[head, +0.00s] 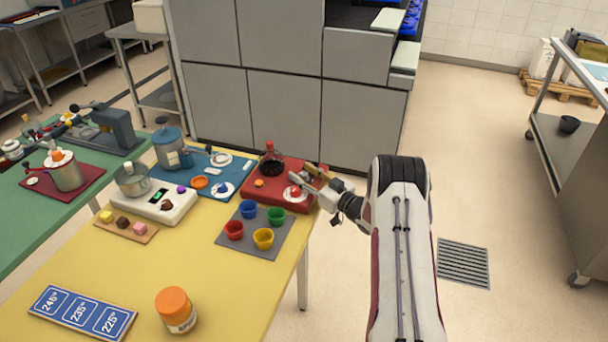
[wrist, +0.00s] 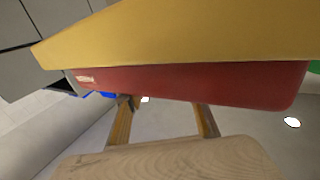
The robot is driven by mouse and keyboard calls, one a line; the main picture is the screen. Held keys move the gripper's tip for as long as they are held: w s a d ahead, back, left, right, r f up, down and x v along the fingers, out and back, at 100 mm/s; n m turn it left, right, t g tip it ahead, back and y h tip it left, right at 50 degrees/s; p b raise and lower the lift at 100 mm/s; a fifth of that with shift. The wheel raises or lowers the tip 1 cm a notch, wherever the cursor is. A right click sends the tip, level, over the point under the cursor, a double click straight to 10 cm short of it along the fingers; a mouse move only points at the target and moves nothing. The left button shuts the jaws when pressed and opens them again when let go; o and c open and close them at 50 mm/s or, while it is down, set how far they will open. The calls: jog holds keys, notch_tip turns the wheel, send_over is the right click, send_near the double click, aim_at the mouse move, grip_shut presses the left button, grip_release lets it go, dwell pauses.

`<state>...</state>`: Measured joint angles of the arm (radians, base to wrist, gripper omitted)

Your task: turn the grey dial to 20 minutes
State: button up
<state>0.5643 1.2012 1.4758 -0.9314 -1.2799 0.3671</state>
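I cannot pick out the grey dial with certainty in either view. A red box (head: 262,190) stands at the right rear of the yellow table and carries a dark flask (head: 271,164) and a white round piece with a red middle (head: 296,196). My gripper (head: 308,174) is at the box's right end, close to this round piece, and covers part of that end. The red box's side (wrist: 190,84) spans the wrist view, with the yellow tabletop (wrist: 180,35) at the top of the picture. Two tan fingers (wrist: 165,112) stand apart with nothing seen between them.
A grey mat (head: 249,244) with several coloured cups lies in front of the red box. A blue mat (head: 228,181) and a white scale (head: 152,205) are to the left. An orange-lidded jar (head: 176,310) stands near the front.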

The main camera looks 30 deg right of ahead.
grip_shut()
jog(key=shift+m+t+h, duration=0.3)
jog(key=shift+m+h, duration=0.5)
jog(key=shift+h, duration=0.4)
grip_release()
jog(key=shift+n+y, duration=0.8)
jog(key=shift+y, duration=0.4)
